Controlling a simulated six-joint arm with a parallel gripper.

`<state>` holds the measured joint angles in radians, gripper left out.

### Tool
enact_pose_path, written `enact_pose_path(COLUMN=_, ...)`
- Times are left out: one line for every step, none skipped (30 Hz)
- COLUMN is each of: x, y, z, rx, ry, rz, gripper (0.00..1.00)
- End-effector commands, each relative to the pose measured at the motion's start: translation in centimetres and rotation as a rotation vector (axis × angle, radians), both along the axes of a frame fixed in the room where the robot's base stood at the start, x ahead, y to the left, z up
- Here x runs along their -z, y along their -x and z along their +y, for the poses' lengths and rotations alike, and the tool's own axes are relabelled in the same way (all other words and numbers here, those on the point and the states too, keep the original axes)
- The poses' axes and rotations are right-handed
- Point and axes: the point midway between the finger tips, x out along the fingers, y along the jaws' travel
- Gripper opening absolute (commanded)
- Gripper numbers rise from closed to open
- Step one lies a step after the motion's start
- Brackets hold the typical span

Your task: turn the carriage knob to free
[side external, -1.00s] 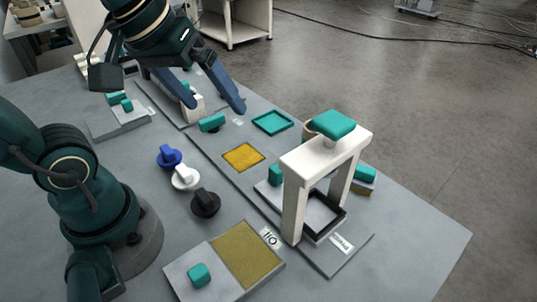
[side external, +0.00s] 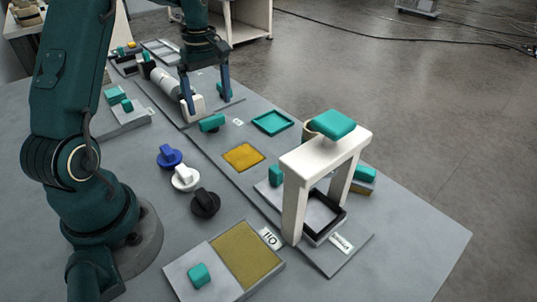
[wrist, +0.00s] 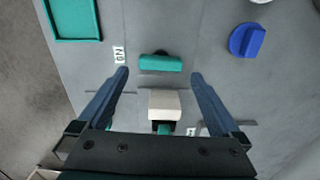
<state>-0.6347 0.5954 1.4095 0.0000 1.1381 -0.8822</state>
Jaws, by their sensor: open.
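Several knobs are in view, and I cannot tell from lettering which is the carriage knob. A teal bar-shaped knob (side external: 212,122) sits at the edge of the long grey plate; it also shows ahead of my fingers in the wrist view (wrist: 160,62). A white block (wrist: 165,103) shows between my fingers in the wrist view, with a teal piece behind it partly hidden by my gripper. My gripper (side external: 208,100) is open, fingers pointing down, near the white block and behind the teal knob. It holds nothing. In the wrist view its fingertips (wrist: 160,74) are spread wide.
Blue (side external: 169,156), white (side external: 185,177) and black (side external: 205,202) knobs stand in a row nearer the front. A white arch with a teal top (side external: 333,124) rises at the right. A teal tray (side external: 273,122) and a yellow pad (side external: 243,157) lie flat between.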

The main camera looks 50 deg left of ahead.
Motion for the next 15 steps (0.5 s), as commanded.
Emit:
enact_pose_path(x=0.4, y=0.1, z=0.2, rx=-0.006, ry=0.002, rz=0.002, gripper=1.00)
enact_pose_path(x=0.7, y=0.2, z=0.2, rx=-0.006, ry=0.002, rz=0.002, gripper=1.00)
enact_pose_path(x=1.1, y=0.2, z=0.1, rx=-0.006, ry=0.002, rz=0.003, gripper=1.00)
enact_pose_path(x=1.5, y=0.2, z=0.1, rx=-0.005, ry=0.002, rz=0.003, gripper=1.00)
enact_pose_path(x=1.9, y=0.2, z=0.1, rx=-0.004, ry=0.003, rz=0.003, gripper=1.00)
enact_pose_path(x=2.5, y=0.2, z=0.1, rx=-0.004, ry=0.003, rz=0.004, gripper=1.00)
enact_pose_path(x=2.9, y=0.2, z=0.1, rx=-0.004, ry=0.002, rz=0.003, gripper=1.00)
enact_pose_path(x=3.2, y=0.2, z=0.1, rx=-0.004, ry=0.002, rz=0.003, gripper=1.00)
enact_pose_path(x=3.7, y=0.1, z=0.1, rx=-0.003, ry=0.002, rz=0.002, gripper=1.00)
enact_pose_path(x=4.0, y=0.2, z=0.1, rx=-0.003, ry=0.002, rz=0.003, gripper=1.00)
enact_pose_path(x=4.2, y=0.2, z=0.1, rx=-0.003, ry=0.001, rz=0.002, gripper=1.00)
enact_pose_path(x=4.5, y=0.1, z=0.1, rx=-0.003, ry=0.001, rz=0.001, gripper=1.00)
enact_pose_path(x=4.6, y=0.1, z=0.1, rx=-0.003, ry=0.000, rz=0.001, gripper=1.00)
enact_pose_path(x=4.8, y=0.1, z=0.1, rx=-0.003, ry=0.000, rz=0.000, gripper=1.00)
enact_pose_path(x=4.9, y=0.1, z=0.1, rx=-0.003, ry=-0.001, rz=0.000, gripper=1.00)
